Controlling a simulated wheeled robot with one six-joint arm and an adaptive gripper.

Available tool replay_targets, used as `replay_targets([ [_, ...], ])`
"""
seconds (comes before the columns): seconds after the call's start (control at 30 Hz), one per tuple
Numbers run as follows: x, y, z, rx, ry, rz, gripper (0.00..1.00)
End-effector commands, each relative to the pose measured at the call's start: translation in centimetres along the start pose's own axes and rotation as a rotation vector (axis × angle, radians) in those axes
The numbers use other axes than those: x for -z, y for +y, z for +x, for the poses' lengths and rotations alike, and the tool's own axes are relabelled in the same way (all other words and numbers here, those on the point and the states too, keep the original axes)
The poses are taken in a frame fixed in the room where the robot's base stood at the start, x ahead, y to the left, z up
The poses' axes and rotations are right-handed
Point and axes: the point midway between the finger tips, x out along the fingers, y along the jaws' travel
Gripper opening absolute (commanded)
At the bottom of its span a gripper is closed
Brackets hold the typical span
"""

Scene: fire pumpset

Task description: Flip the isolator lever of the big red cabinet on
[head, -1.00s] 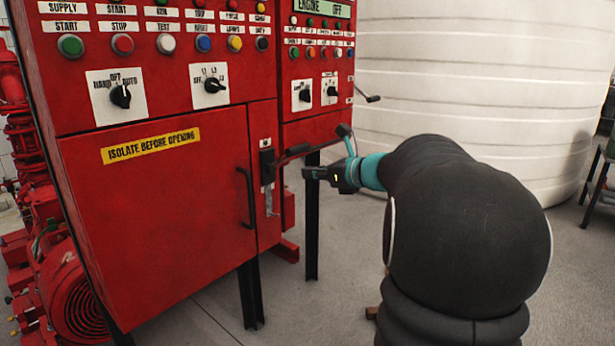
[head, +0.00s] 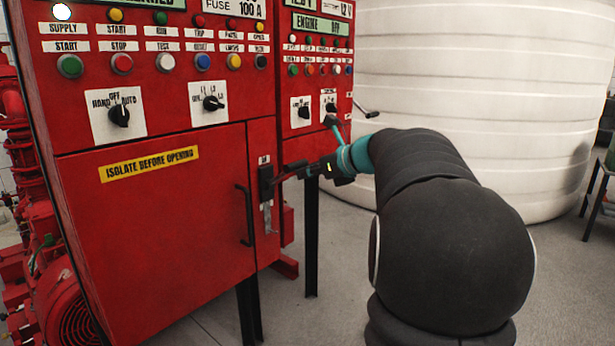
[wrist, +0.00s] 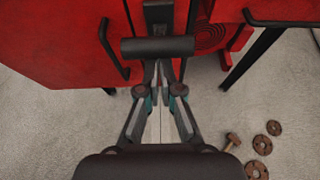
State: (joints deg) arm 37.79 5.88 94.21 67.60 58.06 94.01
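The big red cabinet (head: 170,220) fills the left of the head view. Its isolator has a dark plate (head: 266,184) on the narrow panel right of the door. The isolator lever (head: 291,172) sticks out from the plate towards the right, tilted slightly up. In the wrist view its dark crossbar grip (wrist: 157,47) lies across the top centre. My gripper (head: 328,168) is at the lever's outer end. In the wrist view my gripper's fingertips (wrist: 159,70) are drawn together right at the crossbar, partly hidden by it; contact is unclear.
A black door handle (head: 245,215) stands left of the isolator. A smaller red cabinet (head: 315,80) with switches is behind to the right, with a crank-like lever (head: 366,112). A white tank (head: 460,80) stands behind. A hammer (wrist: 232,142) and round discs (wrist: 262,145) lie on the floor.

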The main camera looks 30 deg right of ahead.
Motion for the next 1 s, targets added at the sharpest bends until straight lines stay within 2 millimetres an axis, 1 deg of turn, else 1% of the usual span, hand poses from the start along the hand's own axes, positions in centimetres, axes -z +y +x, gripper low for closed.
replay_targets([
  [0.03, -2.6, 0.2, -0.5, 0.013, -0.04, -0.015, 0.0],
  [0.23, -3.2, 0.6, -0.3, 0.009, -0.041, -0.021, 0.0],
  [0.63, -3.4, 1.0, -0.1, 0.002, -0.041, -0.023, 0.0],
  [0.77, -2.9, 1.1, 0.0, -0.003, -0.036, -0.023, 0.0],
  [0.83, -2.2, 1.1, -0.1, -0.005, -0.031, -0.021, 0.0],
  [0.97, 0.0, 0.7, -0.7, -0.007, -0.015, -0.017, 0.0],
  [1.0, 0.8, 0.5, -0.9, -0.007, -0.009, -0.014, 0.0],
])
